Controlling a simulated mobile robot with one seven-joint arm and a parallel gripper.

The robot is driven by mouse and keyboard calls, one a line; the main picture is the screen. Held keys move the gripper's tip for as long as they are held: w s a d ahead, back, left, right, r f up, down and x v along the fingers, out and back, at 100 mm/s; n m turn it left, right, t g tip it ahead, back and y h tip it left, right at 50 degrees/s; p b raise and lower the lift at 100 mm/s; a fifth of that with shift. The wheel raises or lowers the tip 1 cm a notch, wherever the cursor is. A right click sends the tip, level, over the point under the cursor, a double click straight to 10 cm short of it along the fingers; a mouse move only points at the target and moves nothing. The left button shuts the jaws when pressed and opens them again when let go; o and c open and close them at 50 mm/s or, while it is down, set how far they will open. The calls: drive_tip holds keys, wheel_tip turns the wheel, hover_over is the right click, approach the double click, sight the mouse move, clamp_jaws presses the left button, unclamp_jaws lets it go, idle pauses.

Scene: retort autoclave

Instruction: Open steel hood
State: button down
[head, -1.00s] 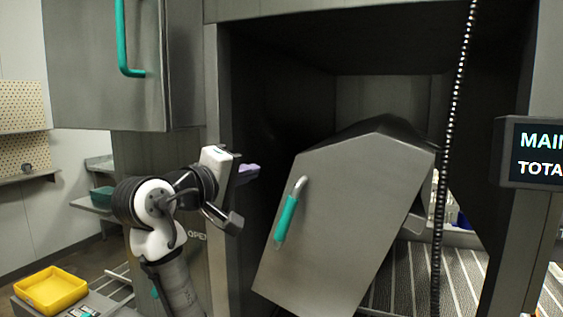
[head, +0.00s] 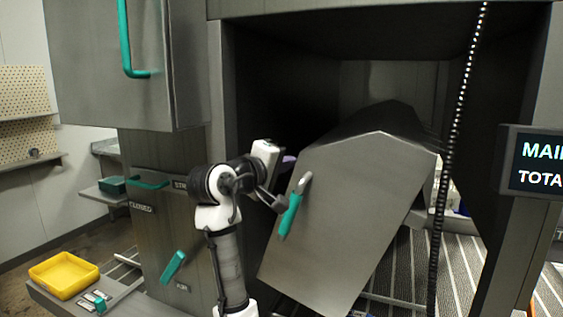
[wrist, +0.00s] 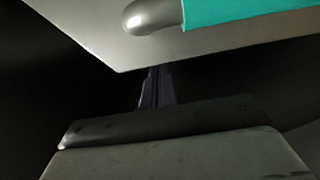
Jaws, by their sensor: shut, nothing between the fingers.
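The steel hood (head: 345,220) is a grey box-like cover with a peaked top, tilted in the opening of the machine. Its teal handle (head: 290,213) with metal ends runs along the left side of its front panel. My gripper (head: 289,160) is just left of the hood's upper left edge, above the handle, its fingers mostly hidden. In the wrist view, the shut, empty fingers (wrist: 156,88) are close to the hood panel's lower edge (wrist: 130,55). The handle (wrist: 245,12) shows at the top, apart from the fingers.
A cabinet door with a teal handle (head: 127,40) hangs at upper left. Below are smaller teal levers (head: 172,266) on the machine's post. A beaded chain (head: 452,130) hangs right of the hood, near a display (head: 535,165). A yellow tray (head: 63,272) is at lower left.

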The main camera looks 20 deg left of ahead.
sight(321, 183)
drive_tip(key=d+f+m+b, duration=0.1)
drive_tip(key=d, duration=0.1)
drive_tip(key=d+f+b, duration=0.1)
drive_tip(key=d, duration=0.2)
drive_tip(key=d+f+m+b, duration=0.1)
drive_tip(key=d, duration=0.2)
drive_tip(key=shift+s+d+f+m+g, duration=0.1)
drive_tip(key=shift+d+f+m+g, duration=0.1)
drive_tip(key=shift+d+m+g, duration=0.1)
drive_tip(key=shift+a, duration=0.2)
drive_tip(key=shift+s, duration=0.15)
